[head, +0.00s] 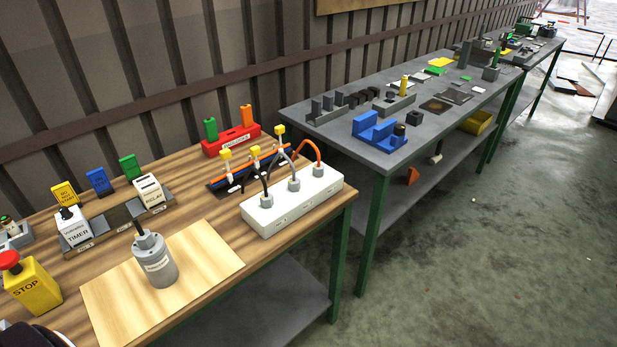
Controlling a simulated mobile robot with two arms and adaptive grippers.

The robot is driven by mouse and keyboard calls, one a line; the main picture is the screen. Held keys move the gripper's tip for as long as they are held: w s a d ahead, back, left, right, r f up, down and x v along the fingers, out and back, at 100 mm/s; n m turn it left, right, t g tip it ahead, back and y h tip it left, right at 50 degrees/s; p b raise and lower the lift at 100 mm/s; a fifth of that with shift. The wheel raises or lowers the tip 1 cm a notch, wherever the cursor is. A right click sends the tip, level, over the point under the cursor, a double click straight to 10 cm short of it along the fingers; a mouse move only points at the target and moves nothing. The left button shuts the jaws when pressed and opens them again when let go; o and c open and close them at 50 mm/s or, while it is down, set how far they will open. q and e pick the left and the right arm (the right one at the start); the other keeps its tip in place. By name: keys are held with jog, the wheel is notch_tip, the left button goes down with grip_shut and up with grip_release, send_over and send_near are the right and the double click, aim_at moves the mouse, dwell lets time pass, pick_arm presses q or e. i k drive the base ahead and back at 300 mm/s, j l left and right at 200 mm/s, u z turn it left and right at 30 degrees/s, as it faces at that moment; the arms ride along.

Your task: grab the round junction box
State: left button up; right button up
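A grey cylindrical housing (157,265) stands upright on a light wooden board (206,250) on the near table. It has a pale label on its front and a narrower stepped top with a dark stem. It is the round, box-like thing that best fits the round junction box; its label is too small to read. Neither gripper can be made out. A dark rounded shape cut off at the bottom left corner may be part of my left arm, but I cannot tell.
Around the housing stand a yellow STOP button box (35,287), a white TIMER block (74,230), a white RELAY block (149,192) and a white cable box (290,203). A red holder (231,140) stands behind. A grey table (330,133) with several parts lies beyond a gap.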

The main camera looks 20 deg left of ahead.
aim_at(158, 265)
jog(key=k+j+u, duration=0.1)
jog(key=u, duration=1.65)
